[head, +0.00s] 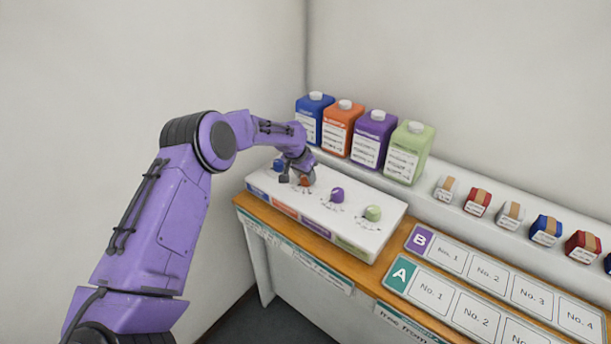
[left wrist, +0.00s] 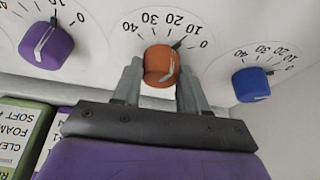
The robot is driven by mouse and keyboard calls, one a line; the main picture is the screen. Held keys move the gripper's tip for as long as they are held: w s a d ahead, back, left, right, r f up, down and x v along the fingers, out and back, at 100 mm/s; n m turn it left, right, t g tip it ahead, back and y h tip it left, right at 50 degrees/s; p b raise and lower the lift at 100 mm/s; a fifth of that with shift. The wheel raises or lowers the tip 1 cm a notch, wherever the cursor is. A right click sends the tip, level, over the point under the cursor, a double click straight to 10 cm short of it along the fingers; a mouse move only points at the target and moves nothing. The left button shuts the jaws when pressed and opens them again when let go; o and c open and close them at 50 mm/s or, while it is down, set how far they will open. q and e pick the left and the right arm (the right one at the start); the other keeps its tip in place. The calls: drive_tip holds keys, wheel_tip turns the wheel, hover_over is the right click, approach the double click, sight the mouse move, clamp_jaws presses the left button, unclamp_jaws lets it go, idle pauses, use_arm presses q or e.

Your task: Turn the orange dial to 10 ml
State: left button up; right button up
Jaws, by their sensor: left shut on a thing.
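The orange dial (left wrist: 160,65) sits on the white panel between the purple and blue dials. My left gripper (left wrist: 160,78) is shut on it, with one grey finger on each side of the knob. Its printed scale reads 40, 30, 20, 10, 0 in the left wrist view. A dark pointer at the knob's edge appears to lie between the 10 and the 0 marks. In the head view the left gripper (head: 304,178) comes down over the orange dial (head: 306,180), which is partly hidden by it. My right gripper is not in view.
The purple dial (head: 337,195) and green dial (head: 373,213) stand to the right; the blue dial (head: 278,165) is left, close by. Blue, orange, purple and green bottles (head: 372,140) stand behind the panel (head: 385,240). Numbered mats (head: 470,310) and small bundles (head: 546,230) lie right.

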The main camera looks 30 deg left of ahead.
use_arm(q)
drive_tip(key=o, duration=1)
drive_tip(key=shift+w, duration=0.1)
drive_tip(key=shift+o, duration=0.2)
drive_tip(key=b+v, duration=0.2)
drive_tip(key=v, duration=0.8)
drive_tip(key=shift+r, duration=0.25)
